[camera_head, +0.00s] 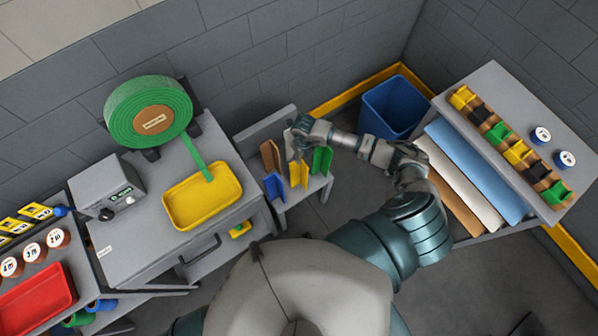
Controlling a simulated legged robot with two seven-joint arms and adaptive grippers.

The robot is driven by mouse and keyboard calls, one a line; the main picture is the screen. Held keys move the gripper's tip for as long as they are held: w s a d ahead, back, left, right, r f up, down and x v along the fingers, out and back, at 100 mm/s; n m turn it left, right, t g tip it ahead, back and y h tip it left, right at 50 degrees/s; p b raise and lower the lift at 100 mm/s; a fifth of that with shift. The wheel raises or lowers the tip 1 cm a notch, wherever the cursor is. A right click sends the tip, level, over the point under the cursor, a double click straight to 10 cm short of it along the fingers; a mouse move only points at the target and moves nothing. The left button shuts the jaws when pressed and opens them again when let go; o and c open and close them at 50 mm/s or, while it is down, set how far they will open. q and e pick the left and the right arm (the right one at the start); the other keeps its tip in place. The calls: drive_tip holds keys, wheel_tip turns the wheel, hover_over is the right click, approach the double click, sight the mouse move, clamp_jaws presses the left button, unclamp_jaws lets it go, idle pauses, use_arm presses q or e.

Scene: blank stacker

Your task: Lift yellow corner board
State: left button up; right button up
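The yellow corner board (299,174) stands upright on a small grey stand (288,208), between a blue corner board (274,187) and a green one (321,160). A brown board (270,155) and a pale board (289,146) stand behind it. My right gripper (299,145) reaches in from the right, just above and behind the yellow board, close to the pale one. Its fingers are small and overlap the boards, so I cannot tell whether it is open or touching anything. My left gripper is not in view.
A grey table holds a yellow tray (189,213) and a green tape roll (150,112) to the left. A blue bin (394,106) stands behind my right arm. A shelf (482,79) with small coloured bins and large sheets is on the right.

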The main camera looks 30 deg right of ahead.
sight(303, 161)
drive_tip(key=f, duration=0.5)
drive_tip(key=shift+d+f+b, duration=0.15)
drive_tip(key=shift+d+b, duration=0.05)
drive_tip(key=shift+b, duration=0.1)
drive_tip(key=shift+a+f, duration=0.1)
drive_tip(key=shift+f, duration=0.2)
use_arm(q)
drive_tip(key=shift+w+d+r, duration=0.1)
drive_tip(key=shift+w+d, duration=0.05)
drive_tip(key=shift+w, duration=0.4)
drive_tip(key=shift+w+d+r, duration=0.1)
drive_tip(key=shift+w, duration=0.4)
use_arm(e)
drive_tip(key=shift+a, duration=0.1)
drive_tip(key=shift+c, duration=0.2)
drive_tip(key=c, duration=0.4)
clamp_jaws()
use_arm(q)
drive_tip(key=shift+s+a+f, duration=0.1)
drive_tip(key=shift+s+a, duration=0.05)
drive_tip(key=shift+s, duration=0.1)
